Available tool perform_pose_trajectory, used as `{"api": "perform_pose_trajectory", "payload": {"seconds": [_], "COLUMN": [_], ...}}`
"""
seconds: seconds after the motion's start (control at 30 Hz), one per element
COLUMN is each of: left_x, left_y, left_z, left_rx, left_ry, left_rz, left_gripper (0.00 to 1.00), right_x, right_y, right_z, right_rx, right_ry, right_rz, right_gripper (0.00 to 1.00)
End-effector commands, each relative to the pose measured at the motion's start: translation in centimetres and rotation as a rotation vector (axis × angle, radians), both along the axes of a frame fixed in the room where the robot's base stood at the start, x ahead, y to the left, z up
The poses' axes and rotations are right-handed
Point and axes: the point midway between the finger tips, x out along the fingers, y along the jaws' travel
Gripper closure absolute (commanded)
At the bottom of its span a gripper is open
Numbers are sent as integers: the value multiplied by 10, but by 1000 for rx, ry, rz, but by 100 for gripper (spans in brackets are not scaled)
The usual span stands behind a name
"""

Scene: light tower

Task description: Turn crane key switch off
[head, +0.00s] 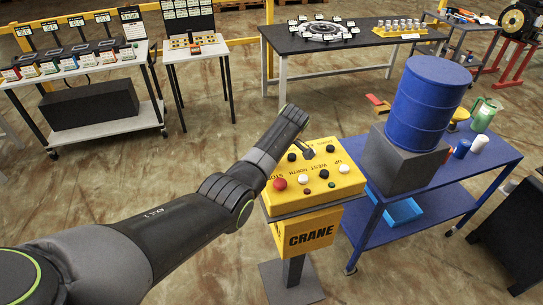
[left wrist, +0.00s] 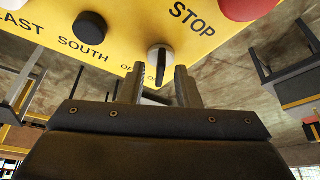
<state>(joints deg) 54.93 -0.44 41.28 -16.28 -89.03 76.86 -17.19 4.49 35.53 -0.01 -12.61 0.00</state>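The yellow crane control box (head: 318,180) stands on a post with "CRANE" on its front. In the left wrist view its panel (left wrist: 125,45) shows a key switch (left wrist: 160,53), a pale round disc with a dark upright key, beside partly hidden lettering. My left gripper (left wrist: 161,72) has its two fingers apart, with the key in line with the gap between them. I cannot tell whether they touch it. In the head view my left gripper (head: 306,149) is over the far left part of the panel, and I cannot make out the key switch there. My right gripper is not in view.
A red STOP button (head: 280,184) and several black and white buttons sit close by on the panel. A blue table (head: 470,165) with a blue barrel (head: 425,105) on a dark block stands to the right. Other workbenches are farther back.

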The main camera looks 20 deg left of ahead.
Motion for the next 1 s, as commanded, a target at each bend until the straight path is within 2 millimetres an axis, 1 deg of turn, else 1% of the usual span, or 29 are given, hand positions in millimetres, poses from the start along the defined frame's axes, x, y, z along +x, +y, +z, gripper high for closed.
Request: {"api": "perform_pose_trajectory", "payload": {"seconds": [0.27, 0.37, 0.47, 0.57, 0.67, 0.93, 1.0], "left_x": [0, 0, -2, -4, -7, -18, -21], "left_y": [0, -2, -6, -11, -19, -42, -48], "left_z": [1, 5, 14, 28, 47, 107, 130], "left_rx": [1, 1, 0, -1, -1, -1, -1], "left_ry": [-1, -1, -3, -5, -6, -7, -4], "left_rz": [-1, -1, -1, -2, -2, -3, -3], "left_gripper": [71, 71, 71, 71, 71, 71, 71], "right_x": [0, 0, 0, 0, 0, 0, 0], "right_y": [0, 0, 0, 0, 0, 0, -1], "right_z": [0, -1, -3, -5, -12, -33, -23], "right_rx": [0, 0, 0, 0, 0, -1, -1], "right_ry": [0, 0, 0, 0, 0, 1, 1], "right_rz": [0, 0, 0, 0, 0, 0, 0], "right_gripper": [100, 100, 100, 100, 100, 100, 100]}}
